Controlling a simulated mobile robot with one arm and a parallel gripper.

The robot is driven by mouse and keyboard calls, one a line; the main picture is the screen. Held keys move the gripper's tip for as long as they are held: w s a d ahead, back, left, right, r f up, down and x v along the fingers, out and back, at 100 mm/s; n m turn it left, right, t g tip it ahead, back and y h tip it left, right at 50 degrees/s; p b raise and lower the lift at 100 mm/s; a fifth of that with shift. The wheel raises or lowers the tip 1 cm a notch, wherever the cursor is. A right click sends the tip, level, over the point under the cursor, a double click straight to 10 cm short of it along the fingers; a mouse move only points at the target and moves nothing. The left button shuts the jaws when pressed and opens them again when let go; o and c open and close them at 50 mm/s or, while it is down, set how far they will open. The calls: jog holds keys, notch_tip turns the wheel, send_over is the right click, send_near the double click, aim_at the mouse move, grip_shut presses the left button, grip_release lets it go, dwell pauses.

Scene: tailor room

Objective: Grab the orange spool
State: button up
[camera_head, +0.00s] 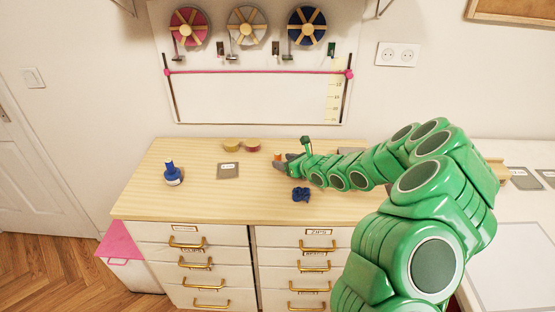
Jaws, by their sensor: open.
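A small orange object, which looks like the orange spool (278,160), stands near the back middle of the wooden dresser top. My green arm reaches in from the right, low over the top. My gripper (286,159) is open, with its dark fingers right beside the spool's right side. At this size I cannot tell whether the fingers touch the spool or reach around it. The spool's right side is partly hidden by the gripper.
On the dresser top (200,205) are a blue bottle-like item (172,175), a grey card (228,171), two round pieces (231,145) (252,146) and a crumpled blue item (301,195). The front left of the top is clear. A wall board (250,100) stands behind.

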aim_at(280, 158)
jog(key=x, duration=0.2)
jog(key=shift+w+a+r, duration=0.1)
jog(key=shift+w+a, duration=0.1)
jog(key=shift+w, duration=0.15)
jog(key=shift+x, duration=0.85)
jog(key=shift+a, duration=0.1)
jog(key=c, duration=1)
jog(key=shift+r, duration=0.1)
jog(key=shift+c, duration=0.2)
